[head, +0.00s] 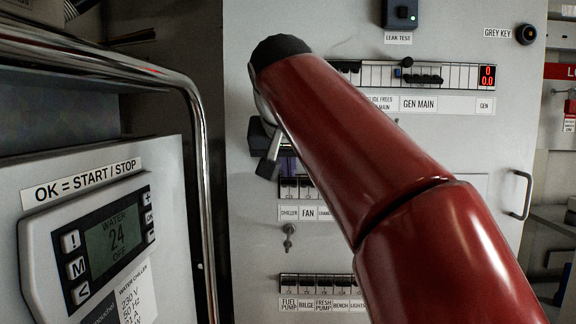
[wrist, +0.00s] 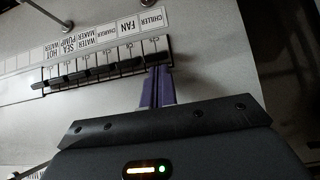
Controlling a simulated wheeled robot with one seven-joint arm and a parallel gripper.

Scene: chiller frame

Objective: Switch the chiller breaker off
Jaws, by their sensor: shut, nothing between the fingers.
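The chiller breaker (head: 289,188) is at the left end of the middle breaker row, above the CHILLER label (head: 289,213). In the wrist view the row appears turned over, with the CHILLER label (wrist: 152,19) at its right end. My gripper (head: 287,166) is partly hidden behind my red arm in the head view. Its purple fingers (wrist: 160,70) are together and empty, with their tips at the chiller end of the row. I cannot tell whether they touch the breaker, and its lever position is unclear.
The FAN breaker (head: 306,188) is close beside it. Another breaker row (head: 322,284) is lower down. A chrome rail (head: 196,150) and the water chiller control panel (head: 95,245), reading 24 OFF, stand at the left.

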